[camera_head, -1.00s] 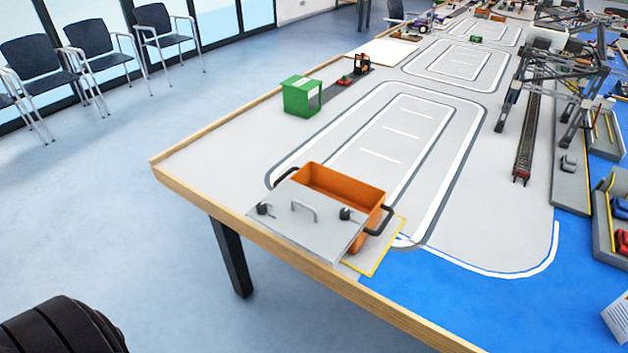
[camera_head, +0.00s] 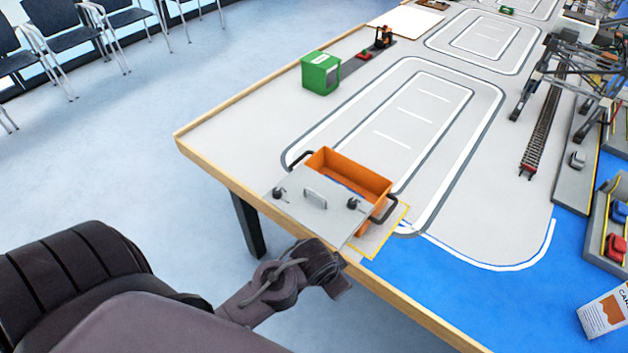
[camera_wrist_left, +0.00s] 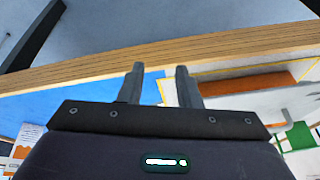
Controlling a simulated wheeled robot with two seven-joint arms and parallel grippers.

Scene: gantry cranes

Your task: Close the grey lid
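The grey lid (camera_head: 335,217) is a flat plate with a raised handle (camera_head: 315,199) and two dark knobs. It lies open on the near side of the orange box (camera_head: 352,178), reaching out to the table's edge. The box's inside is partly visible. My left gripper (camera_head: 340,286) is low in front of the table edge, below and right of the lid, and touches nothing that I can see. In the left wrist view its two fingers (camera_wrist_left: 160,76) stand apart with nothing between them. My right gripper is in neither view.
The wooden table edge (camera_head: 400,303) runs between my left gripper and the tabletop. A yellow-outlined mat (camera_head: 381,236) lies beside the box. A green box (camera_head: 321,74) stands farther back. A crane and track (camera_head: 540,125) are at right.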

